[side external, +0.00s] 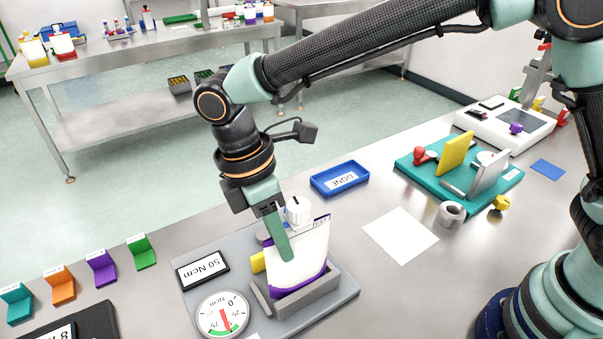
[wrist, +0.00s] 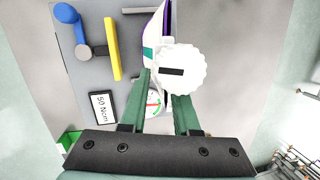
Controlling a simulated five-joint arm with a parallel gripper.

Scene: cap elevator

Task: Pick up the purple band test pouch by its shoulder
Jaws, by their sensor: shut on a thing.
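The purple band test pouch (side external: 308,252) is white with a purple band along its bottom and a purple strip at its top edge. It stands upright in a grey open-topped holder (side external: 318,292). A white ribbed cap (side external: 298,211) sits at its top. My gripper (side external: 282,247) is shut on the pouch near its upper part, one green finger lying across its near face. In the wrist view my gripper's fingers (wrist: 161,86) reach the pouch (wrist: 153,38) beside the cap (wrist: 180,70), which hides part of the hold.
The grey station plate (side external: 345,287) carries a dial gauge (side external: 223,314), a "50 Ncm" sign (side external: 203,269) and a yellow part (side external: 258,262). A blue DONE tray (side external: 339,178) lies behind. A white sheet (side external: 400,235) and a green fixture (side external: 425,180) are to the right.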

